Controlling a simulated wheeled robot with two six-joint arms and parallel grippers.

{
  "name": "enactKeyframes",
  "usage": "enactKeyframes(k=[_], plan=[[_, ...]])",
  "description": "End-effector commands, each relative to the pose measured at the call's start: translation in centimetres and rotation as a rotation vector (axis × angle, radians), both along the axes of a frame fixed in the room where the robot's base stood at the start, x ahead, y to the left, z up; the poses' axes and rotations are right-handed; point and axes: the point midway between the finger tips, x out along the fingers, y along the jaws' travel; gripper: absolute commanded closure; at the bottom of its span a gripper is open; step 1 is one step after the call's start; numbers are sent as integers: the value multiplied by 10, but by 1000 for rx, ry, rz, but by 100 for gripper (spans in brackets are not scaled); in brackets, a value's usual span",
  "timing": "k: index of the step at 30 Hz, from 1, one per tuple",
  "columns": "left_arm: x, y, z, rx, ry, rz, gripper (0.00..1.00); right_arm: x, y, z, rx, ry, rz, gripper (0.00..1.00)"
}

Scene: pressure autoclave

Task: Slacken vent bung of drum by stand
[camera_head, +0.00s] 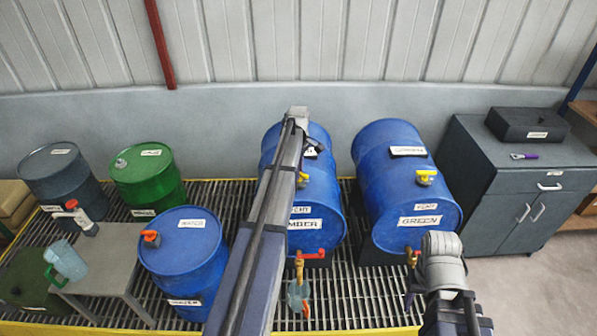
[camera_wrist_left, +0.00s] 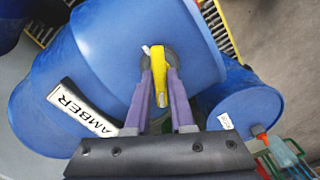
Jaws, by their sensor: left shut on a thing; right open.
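The blue amber drum (camera_head: 322,225) lies on its side in the middle of the head view, partly hidden by my left arm. Its yellow bung (camera_head: 302,180) is on its upper side, next to that arm. In the left wrist view my left gripper (camera_wrist_left: 160,78) has its purple fingers shut around the yellow bung (camera_wrist_left: 160,70), over a dark round fitting on the blue drum. The black-backed AMBER label (camera_wrist_left: 85,108) shows beside it. A low grey stand (camera_head: 105,262) is at the left, next to the upright blue water drum (camera_head: 183,270).
The blue green-labelled drum (camera_head: 397,180) lies to the right with its own yellow bung (camera_head: 425,177). A red-handled tap (camera_head: 305,256) hangs at the amber drum's front. A grey cabinet (camera_head: 505,195) stands at the right.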

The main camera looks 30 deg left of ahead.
Motion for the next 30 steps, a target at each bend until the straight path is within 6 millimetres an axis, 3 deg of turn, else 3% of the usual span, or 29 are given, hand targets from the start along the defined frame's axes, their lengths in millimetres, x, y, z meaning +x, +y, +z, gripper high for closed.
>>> enactKeyframes(k=[11, 12, 19, 30], plan=[[0, 0, 0, 0, 0, 3, 100, 0, 0, 0, 0, 0, 0, 50], [0, 0, 0, 0, 0, 3, 76, 0, 0, 0, 0, 0, 0, 50], [0, 0, 0, 0, 0, 2, 50, 0, 0, 0, 0, 0, 0, 50], [0, 0, 2, 0, 0, 2, 48, 0, 0, 2, 0, 0, 0, 50]])
